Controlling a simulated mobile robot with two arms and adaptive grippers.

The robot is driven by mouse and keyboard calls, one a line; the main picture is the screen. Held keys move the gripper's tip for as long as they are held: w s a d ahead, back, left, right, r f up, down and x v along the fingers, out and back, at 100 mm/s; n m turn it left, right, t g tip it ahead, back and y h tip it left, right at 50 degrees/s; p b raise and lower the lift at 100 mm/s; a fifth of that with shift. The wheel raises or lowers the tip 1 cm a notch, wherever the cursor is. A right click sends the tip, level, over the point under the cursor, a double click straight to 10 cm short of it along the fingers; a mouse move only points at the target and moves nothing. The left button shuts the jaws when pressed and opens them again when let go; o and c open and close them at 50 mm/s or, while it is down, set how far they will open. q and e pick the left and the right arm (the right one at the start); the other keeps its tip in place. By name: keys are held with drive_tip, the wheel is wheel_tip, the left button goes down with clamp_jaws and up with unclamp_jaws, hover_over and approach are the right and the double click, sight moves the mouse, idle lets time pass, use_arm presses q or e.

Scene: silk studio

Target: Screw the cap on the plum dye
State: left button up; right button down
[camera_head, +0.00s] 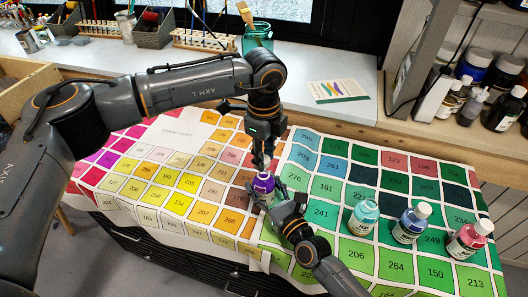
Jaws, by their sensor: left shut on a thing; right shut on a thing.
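The plum dye bottle (264,184) stands on the colour-chart cloth near the middle of the table, with a purple label. My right gripper (274,198) is shut on the bottle's body from the front right. My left gripper (265,161) points straight down above the bottle and is shut on the white cap (267,168). The cap is mostly hidden between the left fingers, at the bottle's top. I cannot tell whether it is threaded on.
Three capped dye bottles stand on the cloth at the right: teal (363,217), blue (411,223) and red (468,239). A sill (330,72) behind holds brushes, a green jar (258,38) and a card (338,91). Dark bottles stand on the right shelf.

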use_arm(q)
drive_tip(key=shift+f, duration=0.3)
drive_tip(key=shift+f, duration=0.9)
drive_tip(key=shift+f, duration=0.55)
idle(0.3)
